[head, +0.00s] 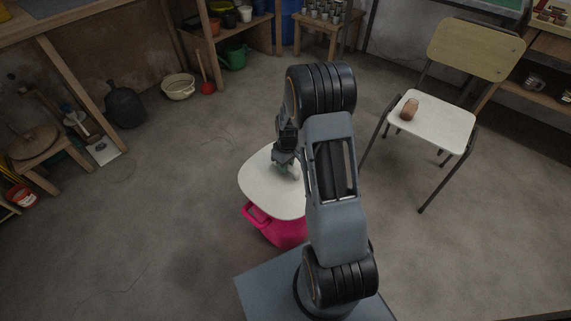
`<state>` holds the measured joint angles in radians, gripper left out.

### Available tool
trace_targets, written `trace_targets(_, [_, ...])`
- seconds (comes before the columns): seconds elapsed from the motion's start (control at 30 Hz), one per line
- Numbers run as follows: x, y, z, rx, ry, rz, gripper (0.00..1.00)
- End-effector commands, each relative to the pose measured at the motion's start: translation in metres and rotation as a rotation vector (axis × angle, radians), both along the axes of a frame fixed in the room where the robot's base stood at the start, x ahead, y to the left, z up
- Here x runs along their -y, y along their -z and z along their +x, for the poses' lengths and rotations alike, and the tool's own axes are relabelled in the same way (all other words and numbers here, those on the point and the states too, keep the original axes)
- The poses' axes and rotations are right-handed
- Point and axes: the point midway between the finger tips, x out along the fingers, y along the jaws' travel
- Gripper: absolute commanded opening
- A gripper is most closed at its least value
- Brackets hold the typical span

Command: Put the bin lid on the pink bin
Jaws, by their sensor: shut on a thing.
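The bin lid (263,190) is a pale, rounded disc near the middle of the head view. The pink bin (281,232) stands on the floor below it, with a pink handle showing at its left. The lid covers the bin's top in this view; I cannot tell whether it touches the rim or hovers above it. My gripper (287,166) is over the lid's middle, shut on the lid's grip. My own arm hides the lid's right side and part of the bin.
A chair (437,118) with a brown jar (410,109) on its seat stands at the right. The floor left of the bin is clear.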

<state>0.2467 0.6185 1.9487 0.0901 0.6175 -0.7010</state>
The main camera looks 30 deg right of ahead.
Motion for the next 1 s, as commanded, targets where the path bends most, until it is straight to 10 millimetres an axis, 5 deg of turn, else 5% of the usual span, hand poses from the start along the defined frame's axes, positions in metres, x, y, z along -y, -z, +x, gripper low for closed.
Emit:
trace_targets(0.97, [0.0001,0.0025,0.0004,0.001,0.0,-0.001,0.0])
trace_targets(1.0, [0.0001,0.0024,0.0004,0.001,0.0,-0.001,0.23])
